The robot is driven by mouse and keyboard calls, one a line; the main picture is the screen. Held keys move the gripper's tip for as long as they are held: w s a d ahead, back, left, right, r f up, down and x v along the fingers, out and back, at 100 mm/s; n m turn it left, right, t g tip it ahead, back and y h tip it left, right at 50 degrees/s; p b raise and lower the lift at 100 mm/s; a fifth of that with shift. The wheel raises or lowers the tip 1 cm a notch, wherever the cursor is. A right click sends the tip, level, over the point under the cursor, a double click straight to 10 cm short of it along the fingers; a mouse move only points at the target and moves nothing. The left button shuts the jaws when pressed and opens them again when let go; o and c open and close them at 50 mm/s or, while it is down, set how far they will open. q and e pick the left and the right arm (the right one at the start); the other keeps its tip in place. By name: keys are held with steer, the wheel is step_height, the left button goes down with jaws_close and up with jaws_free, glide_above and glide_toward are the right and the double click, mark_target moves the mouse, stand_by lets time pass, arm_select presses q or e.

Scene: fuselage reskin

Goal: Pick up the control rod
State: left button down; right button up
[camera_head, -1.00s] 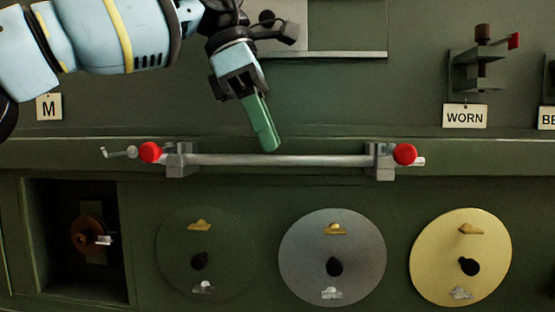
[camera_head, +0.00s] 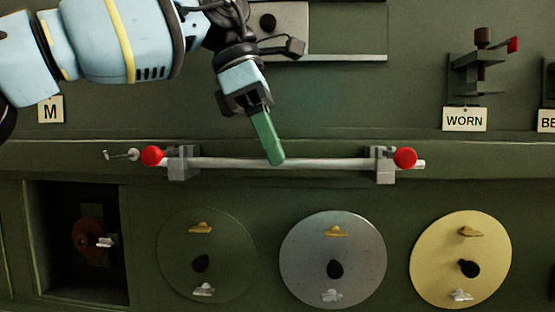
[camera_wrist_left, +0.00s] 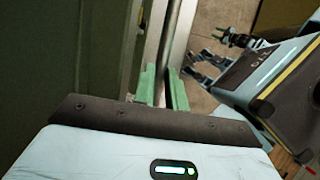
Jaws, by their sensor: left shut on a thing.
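The control rod (camera_head: 330,163) is a pale grey bar. It lies level in two grey brackets (camera_head: 183,163) (camera_head: 383,165) with red knobs. My left gripper (camera_head: 275,160) reaches down from above with green fingers and is shut on the rod, left of its middle. In the left wrist view the rod (camera_wrist_left: 170,35) runs between the green fingers (camera_wrist_left: 163,90). The far finger is mostly hidden in the head view. My right gripper is not in the head view; a small green and dark part at the top right of the wrist view is too unclear to read.
Below the rod are a dark recess (camera_head: 50,240) and several round discs, among them a grey one (camera_head: 355,255) and a yellow one (camera_head: 430,250). A "WORN" sign (camera_head: 464,119) hangs under a bracket at the upper right. A small hook (camera_head: 120,155) sits left of the rod.

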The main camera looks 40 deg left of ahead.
arm_select(q)
steer(key=shift+w+r, duration=0.1)
steer(key=shift+r, duration=0.6)
step_height(320, 180, up, 2)
steer(key=s+r+b, duration=0.1)
steer(key=s+b, duration=0.1)
steer(key=s, duration=1.4)
steer(key=shift+s+r, duration=0.15)
steer(key=shift+r, duration=0.15)
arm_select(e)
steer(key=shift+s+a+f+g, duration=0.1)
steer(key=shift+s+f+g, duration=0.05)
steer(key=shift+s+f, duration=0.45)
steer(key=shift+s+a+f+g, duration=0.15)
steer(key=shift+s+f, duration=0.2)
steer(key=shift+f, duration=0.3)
